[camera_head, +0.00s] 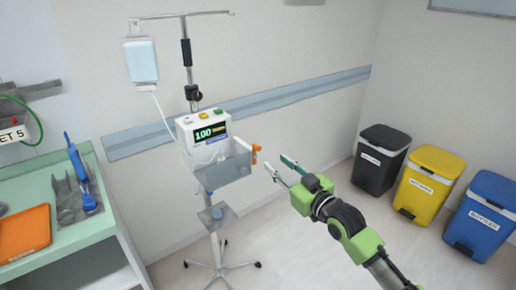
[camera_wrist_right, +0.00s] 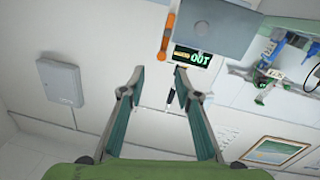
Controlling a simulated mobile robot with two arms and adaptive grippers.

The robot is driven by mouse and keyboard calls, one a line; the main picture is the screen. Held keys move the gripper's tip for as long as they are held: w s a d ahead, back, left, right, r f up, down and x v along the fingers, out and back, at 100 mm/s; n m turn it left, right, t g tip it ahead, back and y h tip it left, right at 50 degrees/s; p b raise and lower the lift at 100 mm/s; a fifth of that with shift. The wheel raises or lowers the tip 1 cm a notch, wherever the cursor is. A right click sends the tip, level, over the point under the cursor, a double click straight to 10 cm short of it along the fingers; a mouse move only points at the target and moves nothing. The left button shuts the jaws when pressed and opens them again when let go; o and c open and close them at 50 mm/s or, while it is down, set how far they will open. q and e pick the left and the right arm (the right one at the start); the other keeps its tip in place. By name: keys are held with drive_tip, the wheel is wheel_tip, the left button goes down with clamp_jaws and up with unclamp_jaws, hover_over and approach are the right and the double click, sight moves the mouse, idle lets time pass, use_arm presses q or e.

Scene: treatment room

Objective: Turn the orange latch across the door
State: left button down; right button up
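The orange latch (camera_head: 256,153) is a small upright piece at the right edge of the grey door (camera_head: 238,168) on the infusion pump (camera_head: 204,129). The door appears swung down below the pump's lit display. In the right wrist view, which is turned over, the orange latch (camera_wrist_right: 167,36) stands beside the grey door (camera_wrist_right: 216,27). My right gripper (camera_head: 280,167) is open and empty, a short way right of the latch and apart from it. Its spread fingers (camera_wrist_right: 159,74) also show in the right wrist view. My left gripper is not in view.
The pump sits on a wheeled drip stand (camera_head: 217,245) with a hanging bag (camera_head: 141,60). A green-topped cart (camera_head: 85,221) with tools and an orange tray (camera_head: 25,233) stands left. Black (camera_head: 379,160), yellow (camera_head: 430,185) and blue (camera_head: 482,216) bins stand right.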

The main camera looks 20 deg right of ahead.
sight(259, 149)
drive_tip(key=x, duration=1.1)
drive_tip(key=shift+a+p, duration=0.2)
drive_tip(key=shift+p, duration=0.2)
clamp_jaws()
